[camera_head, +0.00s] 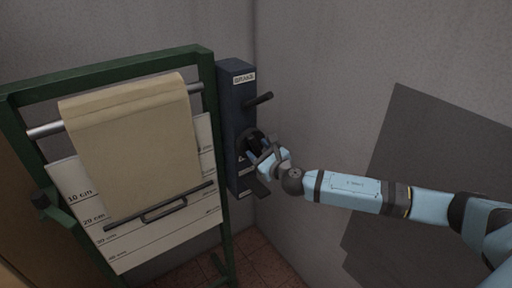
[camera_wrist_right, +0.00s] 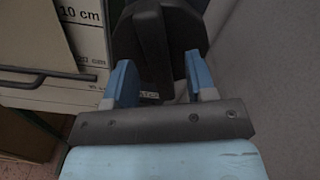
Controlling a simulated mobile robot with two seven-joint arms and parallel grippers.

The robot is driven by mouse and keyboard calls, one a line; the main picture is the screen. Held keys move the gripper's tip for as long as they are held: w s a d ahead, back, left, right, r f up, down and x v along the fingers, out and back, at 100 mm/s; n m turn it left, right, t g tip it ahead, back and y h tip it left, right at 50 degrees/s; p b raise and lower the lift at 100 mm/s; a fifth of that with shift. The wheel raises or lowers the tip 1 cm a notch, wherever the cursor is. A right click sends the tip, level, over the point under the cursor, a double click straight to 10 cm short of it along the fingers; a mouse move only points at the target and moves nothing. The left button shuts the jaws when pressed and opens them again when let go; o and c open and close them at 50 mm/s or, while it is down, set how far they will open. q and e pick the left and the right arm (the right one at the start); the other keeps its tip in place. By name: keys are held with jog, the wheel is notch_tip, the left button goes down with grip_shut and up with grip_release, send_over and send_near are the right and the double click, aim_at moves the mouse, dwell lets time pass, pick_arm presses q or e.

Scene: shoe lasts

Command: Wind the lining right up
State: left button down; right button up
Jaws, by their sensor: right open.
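The lining (camera_head: 135,140) is a beige cloth hanging from a grey roller (camera_head: 45,130) on a green frame. Its dark bottom bar (camera_head: 160,208) with a handle hangs near the 20 and 30 cm lines of a white marked board (camera_head: 205,150). A dark blue box (camera_head: 237,125) labelled BRAKE has a black lever (camera_head: 259,100) sticking out to the right. Below the lever is a dark crank (camera_head: 250,138). My right gripper (camera_head: 257,155) is at the crank. In the wrist view its open blue fingers (camera_wrist_right: 160,85) stand either side of a dark crank part (camera_wrist_right: 152,45); contact is unclear. My left gripper is out of view.
Grey walls meet in a corner just right of the box. The floor (camera_head: 262,262) is reddish tile. Space right of the box is clear except for my arm.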

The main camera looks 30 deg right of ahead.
jog(key=shift+w, duration=0.65)
jog(key=shift+s, duration=0.3)
dwell(0.4)
jog(key=shift+c, duration=0.2)
grip_shut()
jog(key=shift+f+m+b, duration=0.2)
jog(key=shift+m+b, duration=0.15)
jog(key=shift+m, duration=0.95)
jog(key=shift+r+m, duration=0.2)
jog(key=shift+m, duration=0.2)
